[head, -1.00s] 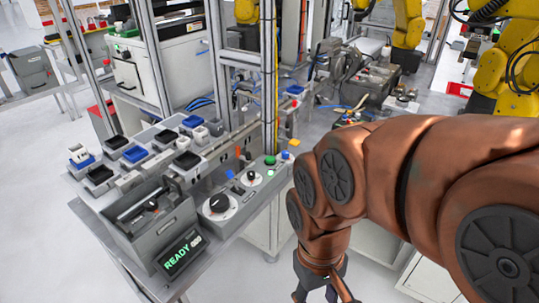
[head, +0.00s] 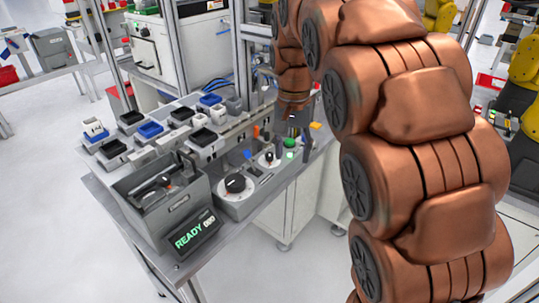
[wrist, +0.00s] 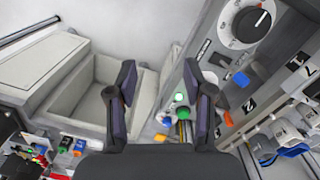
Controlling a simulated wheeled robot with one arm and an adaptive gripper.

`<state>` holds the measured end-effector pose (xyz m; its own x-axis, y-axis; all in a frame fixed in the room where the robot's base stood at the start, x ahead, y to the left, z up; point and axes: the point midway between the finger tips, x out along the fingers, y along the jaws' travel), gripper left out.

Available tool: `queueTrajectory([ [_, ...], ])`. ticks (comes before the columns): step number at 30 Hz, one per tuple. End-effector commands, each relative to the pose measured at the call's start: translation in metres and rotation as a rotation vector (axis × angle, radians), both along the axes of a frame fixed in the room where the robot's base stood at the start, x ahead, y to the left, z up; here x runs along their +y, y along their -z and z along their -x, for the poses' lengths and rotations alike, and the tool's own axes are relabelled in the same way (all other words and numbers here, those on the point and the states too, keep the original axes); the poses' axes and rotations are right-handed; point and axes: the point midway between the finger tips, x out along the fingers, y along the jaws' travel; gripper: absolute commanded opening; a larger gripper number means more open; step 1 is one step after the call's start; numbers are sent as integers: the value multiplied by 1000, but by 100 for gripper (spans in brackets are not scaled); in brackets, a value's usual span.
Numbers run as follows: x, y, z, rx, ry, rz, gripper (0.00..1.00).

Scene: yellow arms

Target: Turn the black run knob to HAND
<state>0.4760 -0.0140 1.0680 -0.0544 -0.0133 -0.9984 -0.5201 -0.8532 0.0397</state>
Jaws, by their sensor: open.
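A large black knob (head: 235,183) on a white round dial sits on the grey control box (head: 243,203). A smaller black knob (head: 269,157) on a white dial sits farther back on the same box. I cannot read their labels, so which is the run knob is unclear. In the wrist view a black knob (wrist: 263,19) on a white dial shows at the upper right, outside my fingers. My gripper (wrist: 166,88) is open and empty. In the head view my gripper (head: 296,135) is at the box's far end, beyond both knobs, partly hidden by my arm.
A green button (head: 290,143) is near my gripper. A blue button (head: 248,154) is beside the small knob. A READY display (head: 192,236) and a grey bin (head: 160,195) stand left of the box. A metal post (head: 242,65) rises behind the bench.

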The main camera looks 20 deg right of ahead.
Motion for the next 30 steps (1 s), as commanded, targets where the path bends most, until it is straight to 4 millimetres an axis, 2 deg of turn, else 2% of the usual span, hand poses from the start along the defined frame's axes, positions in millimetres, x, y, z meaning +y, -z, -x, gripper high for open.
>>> queueTrajectory([
  [1,0,4,-18,-10,21,3,51],
  [9,5,16,-91,-36,122,4,51],
  [15,11,28,-128,-47,173,-3,51],
  [21,14,32,-144,-55,195,-6,51],
  [30,15,46,-144,-52,198,-7,51],
])
